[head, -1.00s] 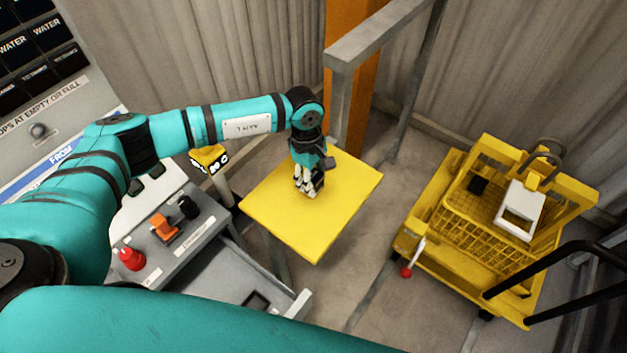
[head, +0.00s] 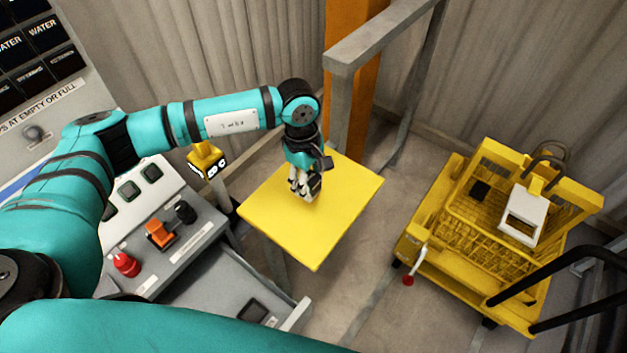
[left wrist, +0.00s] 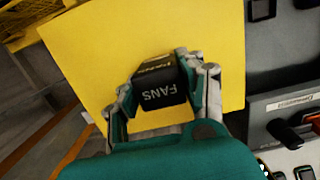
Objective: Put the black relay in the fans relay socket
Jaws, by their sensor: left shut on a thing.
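The black relay (left wrist: 158,84), a small block marked FANS in white, is between the fingers of my left gripper (left wrist: 160,75) in the left wrist view. My left gripper (head: 304,190) is shut on it, above the yellow table top (head: 285,235). In the head view the fingers hide most of the relay. I cannot make out a fans relay socket for certain in either view. A dark rectangle (head: 252,310) lies in the grey open tray at the bottom; I cannot tell what it is. My right gripper is not in view.
A grey console (head: 215,235) with a red knob (head: 126,264) and an orange switch (head: 159,234) stands left of the table. Black blocks labelled WATER (head: 42,28) are at top left. A metal rail (head: 380,40) rises behind the table. A yellow cart (head: 440,245) stands right.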

